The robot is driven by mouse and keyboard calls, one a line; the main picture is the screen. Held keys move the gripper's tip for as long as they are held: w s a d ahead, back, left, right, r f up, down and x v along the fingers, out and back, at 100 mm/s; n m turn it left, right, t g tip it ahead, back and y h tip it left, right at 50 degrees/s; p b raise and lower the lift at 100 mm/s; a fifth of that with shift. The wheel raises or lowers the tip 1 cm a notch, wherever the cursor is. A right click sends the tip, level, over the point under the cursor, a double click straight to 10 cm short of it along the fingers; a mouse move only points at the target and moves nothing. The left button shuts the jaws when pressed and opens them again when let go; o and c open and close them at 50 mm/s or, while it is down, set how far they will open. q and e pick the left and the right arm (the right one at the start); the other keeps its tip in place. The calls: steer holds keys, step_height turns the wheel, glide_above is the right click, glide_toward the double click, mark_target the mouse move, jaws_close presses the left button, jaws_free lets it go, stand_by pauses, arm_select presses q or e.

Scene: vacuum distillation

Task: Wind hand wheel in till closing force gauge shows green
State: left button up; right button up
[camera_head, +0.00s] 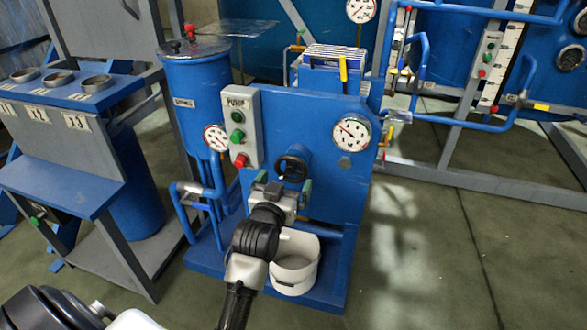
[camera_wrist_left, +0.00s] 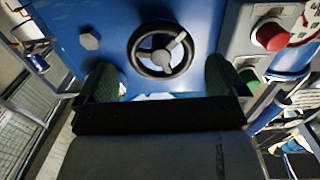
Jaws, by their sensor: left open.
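The black hand wheel (camera_head: 293,165) is on the front of the blue panel; its rim and spokes show clearly in the left wrist view (camera_wrist_left: 161,50). My left gripper (camera_head: 284,186) is in front of and slightly below the wheel. In the left wrist view its two green-padded fingers (camera_wrist_left: 160,76) are spread wide, with the wheel between and beyond their tips; the gripper is open and empty. A large white gauge (camera_head: 352,133) is right of the wheel, its markings too small to read. My right gripper is out of view.
A grey pump switch box (camera_head: 240,126) with green and red buttons and a small gauge (camera_head: 216,138) are left of the wheel. A white bucket (camera_head: 295,262) stands below, close to my arm. Blue pipes (camera_head: 205,205) run at left. The floor at right is open.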

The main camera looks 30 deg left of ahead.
mark_target(290, 172)
arm_select(q)
steer(key=b+x, duration=0.1)
steer(key=x, duration=0.4)
steer(key=shift+w+a+f, duration=0.1)
steer(key=shift+w, duration=0.3)
steer(key=shift+w+a, duration=0.15)
steer(key=shift+w, duration=0.35)
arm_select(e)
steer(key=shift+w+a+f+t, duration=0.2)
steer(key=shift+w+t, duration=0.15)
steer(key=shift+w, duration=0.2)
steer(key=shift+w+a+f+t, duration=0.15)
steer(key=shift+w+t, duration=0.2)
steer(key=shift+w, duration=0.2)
arm_select(q)
steer(key=c, duration=0.7)
steer(key=shift+o, duration=0.2)
steer(key=shift+r+m+p, duration=0.25)
steer(key=shift+m+p, duration=0.35)
steer(key=shift+p, duration=0.35)
steer(key=shift+f, duration=0.1)
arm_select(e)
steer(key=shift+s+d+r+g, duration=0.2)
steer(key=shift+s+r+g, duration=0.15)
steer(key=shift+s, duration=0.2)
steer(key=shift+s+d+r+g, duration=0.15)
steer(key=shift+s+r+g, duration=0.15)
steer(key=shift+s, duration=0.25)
